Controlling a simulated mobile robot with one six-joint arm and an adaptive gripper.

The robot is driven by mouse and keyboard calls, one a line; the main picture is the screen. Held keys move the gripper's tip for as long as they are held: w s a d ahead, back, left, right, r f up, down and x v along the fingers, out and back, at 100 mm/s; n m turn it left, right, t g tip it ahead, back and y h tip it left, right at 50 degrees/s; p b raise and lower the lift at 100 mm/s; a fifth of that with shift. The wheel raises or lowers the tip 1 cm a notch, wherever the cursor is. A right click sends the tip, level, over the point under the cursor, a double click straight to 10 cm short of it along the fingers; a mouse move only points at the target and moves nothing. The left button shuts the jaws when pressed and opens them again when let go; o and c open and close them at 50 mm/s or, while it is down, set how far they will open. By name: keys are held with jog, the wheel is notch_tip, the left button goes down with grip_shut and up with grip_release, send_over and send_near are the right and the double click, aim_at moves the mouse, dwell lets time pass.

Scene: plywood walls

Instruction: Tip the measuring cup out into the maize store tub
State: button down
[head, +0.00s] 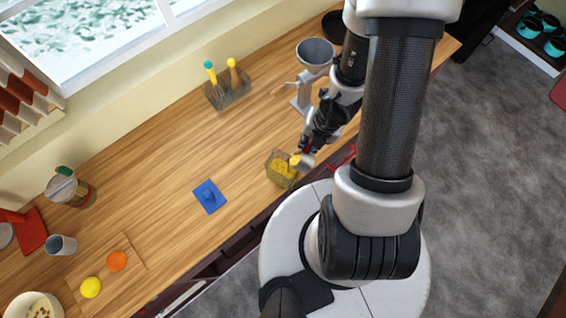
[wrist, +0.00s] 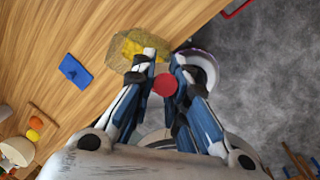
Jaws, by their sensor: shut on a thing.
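The maize store tub (head: 272,178) is a small see-through box with yellow maize in it, near the counter's front edge. It also shows in the wrist view (wrist: 117,58), just beyond my fingertips. My gripper (head: 309,146) is shut on the measuring cup (head: 307,162), which looks small and grey. The cup is tilted beside and over the tub's right side, with yellow at its mouth. In the wrist view a red part, probably its handle, shows between the fingers of my gripper (wrist: 164,72). Whether maize is still inside the cup is hidden.
A grey hand mill (head: 316,52) stands behind my gripper. A utensil holder (head: 229,92) is at the back. A blue cloth-like square with a knob (head: 209,196) lies left of the tub, with bare counter around it. Orange and yellow fruit (head: 117,261) lie on a board farther left.

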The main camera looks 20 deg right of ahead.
jog(key=shift+w+a, duration=0.2)
jog(key=shift+a, duration=0.1)
jog(key=shift+s+d+r+h+b, duration=0.1)
jog(key=shift+h+b, duration=0.2)
jog(key=shift+b, duration=0.05)
jog(key=shift+g, duration=0.3)
jog(key=shift+h, duration=0.3)
